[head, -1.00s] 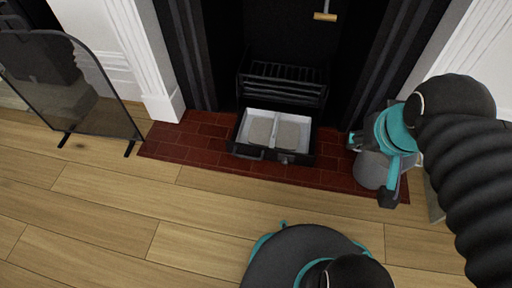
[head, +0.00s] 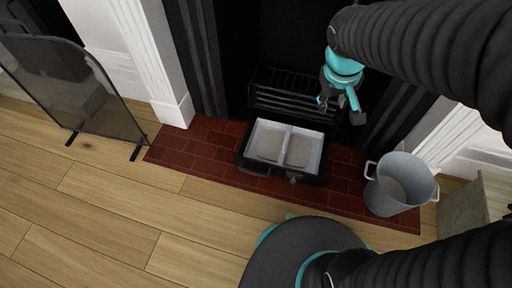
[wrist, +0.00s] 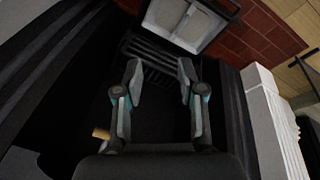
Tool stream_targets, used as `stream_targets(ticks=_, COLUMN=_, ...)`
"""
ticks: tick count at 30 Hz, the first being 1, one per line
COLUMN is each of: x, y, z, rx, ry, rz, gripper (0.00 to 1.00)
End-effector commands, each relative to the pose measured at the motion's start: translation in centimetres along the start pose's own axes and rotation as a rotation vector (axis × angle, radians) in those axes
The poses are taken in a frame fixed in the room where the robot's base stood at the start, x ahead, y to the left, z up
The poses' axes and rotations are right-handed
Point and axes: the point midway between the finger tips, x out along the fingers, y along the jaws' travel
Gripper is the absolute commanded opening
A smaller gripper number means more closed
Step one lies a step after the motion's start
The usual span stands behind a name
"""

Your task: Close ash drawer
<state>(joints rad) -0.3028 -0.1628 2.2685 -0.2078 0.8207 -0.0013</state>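The ash drawer (head: 312,152) is pulled out in front of the black fireplace grate (head: 283,92), over the red brick hearth. It is a black-edged tray with a pale interior, split in two by a divider, with grey ash in both halves. It also shows at the top of the wrist view (wrist: 213,34). My gripper (head: 338,103) is above and to the right of the drawer, near the grate's right side, apart from the drawer. In the wrist view my gripper's fingers (wrist: 160,82) are spread with nothing between them.
A grey metal bucket (head: 401,184) stands on the hearth's right end, with a stone-coloured block (head: 466,212) beside it. A dark mesh fire screen (head: 75,85) stands at the left. The wooden floor (head: 130,215) in front of the hearth is clear at the left.

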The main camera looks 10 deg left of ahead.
Motion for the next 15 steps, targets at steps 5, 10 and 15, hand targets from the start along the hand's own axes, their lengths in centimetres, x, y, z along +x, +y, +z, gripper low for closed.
stream_targets(ticks=5, x=3.6, y=-3.2, z=-3.9, rx=-0.162, ry=-0.071, rz=0.012, gripper=0.39)
stream_targets(ticks=10, x=7.7, y=-7.0, z=-6.7, rx=-0.314, ry=-0.126, rz=0.027, gripper=0.39)
stream_targets(ticks=15, x=12.3, y=-11.4, z=-8.4, rx=-0.471, ry=-0.179, rz=0.043, gripper=0.39)
